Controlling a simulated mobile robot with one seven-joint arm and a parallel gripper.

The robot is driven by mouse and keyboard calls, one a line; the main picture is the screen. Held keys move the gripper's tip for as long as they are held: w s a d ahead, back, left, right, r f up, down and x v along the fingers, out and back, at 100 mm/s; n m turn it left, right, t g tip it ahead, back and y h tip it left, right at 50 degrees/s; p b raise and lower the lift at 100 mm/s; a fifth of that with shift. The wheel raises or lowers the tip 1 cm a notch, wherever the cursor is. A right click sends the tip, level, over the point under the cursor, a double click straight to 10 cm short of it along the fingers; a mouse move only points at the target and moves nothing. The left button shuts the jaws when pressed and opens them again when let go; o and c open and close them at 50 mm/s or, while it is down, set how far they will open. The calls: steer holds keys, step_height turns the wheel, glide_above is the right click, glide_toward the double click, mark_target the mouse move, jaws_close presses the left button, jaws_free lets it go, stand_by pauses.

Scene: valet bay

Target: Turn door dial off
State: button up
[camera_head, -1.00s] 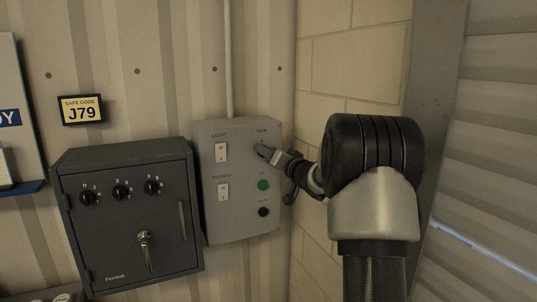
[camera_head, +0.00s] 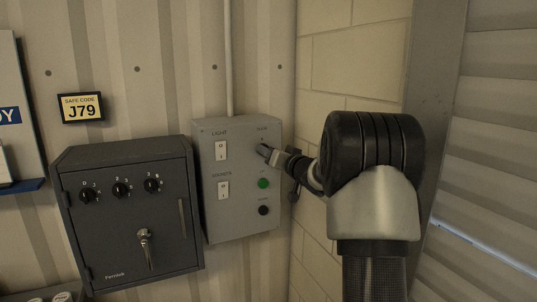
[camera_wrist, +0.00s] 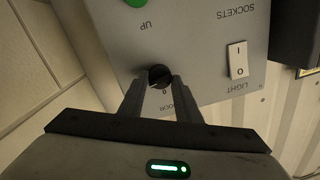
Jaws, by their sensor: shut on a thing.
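The grey control panel (camera_head: 236,214) hangs on the wall, with the door dial at its upper right. In the head view my gripper (camera_head: 266,151) covers the dial. In the wrist view, which shows the panel upside down, the round black door dial (camera_wrist: 158,75) sits between my fingertips (camera_wrist: 158,84). My gripper is shut on it. A 0 mark and the DOOR lettering, partly hidden by a finger, show by the dial. I cannot tell for sure where its pointer stands.
The light switch (camera_head: 221,151) and sockets switch (camera_head: 223,190) are left of the dial. A green button (camera_head: 263,183) and a black button (camera_head: 263,210) are below it. A dark safe (camera_head: 128,215) is left of the panel; a brick wall (camera_head: 345,60) stands close on the right.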

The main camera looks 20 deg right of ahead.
steer(key=shift+a+n+g+h+b, duration=0.15)
steer(key=shift+n+h+b, duration=0.25)
steer(key=shift+n+b, duration=2.35)
steer(key=shift+a+n+g+h+b, duration=0.15)
steer(key=shift+n+h+b, duration=0.4)
steer(key=shift+n, duration=4.1)
steer(key=shift+d+r, duration=0.1)
steer(key=shift+r, duration=0.05)
steer(key=o, duration=1)
steer(key=s, duration=0.5)
steer(key=s+r+b, duration=0.1)
steer(key=s, duration=1.1)
steer(key=shift+s+d+r, duration=0.2)
steer(key=shift+d, duration=0.05)
